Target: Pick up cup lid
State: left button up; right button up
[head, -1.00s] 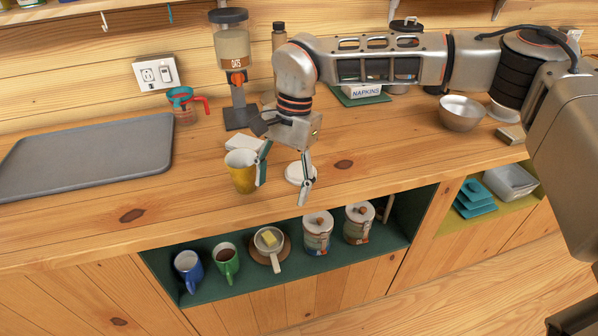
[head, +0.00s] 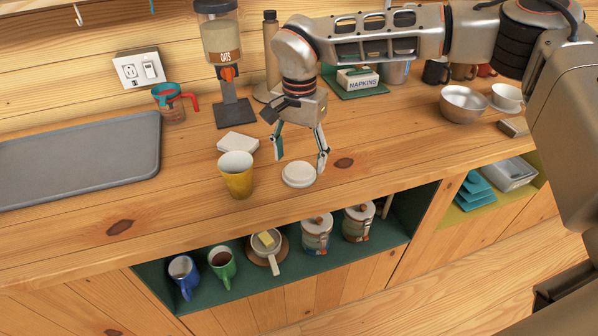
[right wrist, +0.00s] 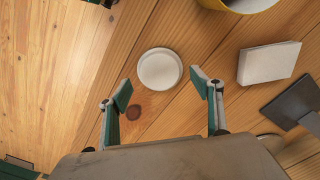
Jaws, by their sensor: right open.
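The cup lid (head: 299,174) is a flat white disc lying on the wooden counter, just right of a yellow cup (head: 236,175). My right gripper (head: 300,163) is open and empty, with its fingers pointing down just behind and above the lid. In the right wrist view the lid (right wrist: 160,69) lies ahead of the two spread fingertips (right wrist: 162,92), roughly centred between them. The lid is not held. My left gripper does not show.
A white block (head: 238,143) lies behind the cup, with the oats dispenser (head: 228,80) farther back. A grey tray (head: 80,160) is at left and a metal bowl (head: 463,103) at right. Mugs and jars stand on the shelf (head: 200,302) below. The counter right of the lid is clear.

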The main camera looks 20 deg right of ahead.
aim_at(299, 173)
notch_tip(299, 173, down, 3)
jog(key=shift+r, duration=0.1)
jog(key=c, duration=0.5)
